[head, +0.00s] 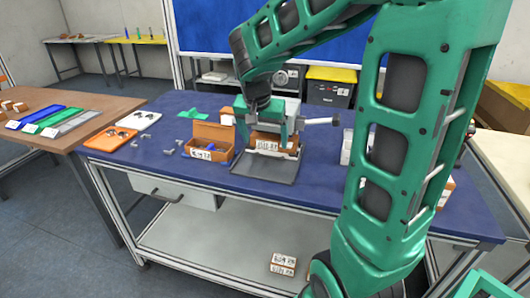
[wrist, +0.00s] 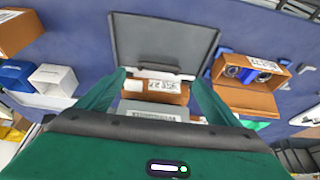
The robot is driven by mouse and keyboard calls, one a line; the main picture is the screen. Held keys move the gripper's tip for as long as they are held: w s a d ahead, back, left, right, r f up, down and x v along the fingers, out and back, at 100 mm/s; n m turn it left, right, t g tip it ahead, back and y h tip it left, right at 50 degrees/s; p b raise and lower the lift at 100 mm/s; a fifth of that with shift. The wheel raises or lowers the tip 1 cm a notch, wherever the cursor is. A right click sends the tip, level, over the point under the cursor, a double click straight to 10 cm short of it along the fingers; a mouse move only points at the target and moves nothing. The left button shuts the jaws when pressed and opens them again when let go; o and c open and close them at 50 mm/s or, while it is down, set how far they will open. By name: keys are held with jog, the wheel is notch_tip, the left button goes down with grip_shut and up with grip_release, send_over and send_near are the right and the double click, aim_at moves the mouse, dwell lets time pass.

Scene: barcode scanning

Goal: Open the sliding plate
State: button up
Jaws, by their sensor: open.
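The scanning station (head: 285,106) stands on the blue table. A flat dark grey plate (head: 265,168) lies at its front edge and fills the top middle of the wrist view (wrist: 165,42). I cannot tell whether the fingers touch anything.
An open orange-brown bin (head: 207,137) holding small parts stands left of the plate. The table's front is clear. Boxes (wrist: 50,78) stand on the plate's other side.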

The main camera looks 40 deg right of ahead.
aim_at(268, 156)
jog(key=x, duration=0.7)
jog(key=shift+d+f, duration=0.1)
jog(key=shift+s, duration=0.1)
jog(key=c, duration=1.5)
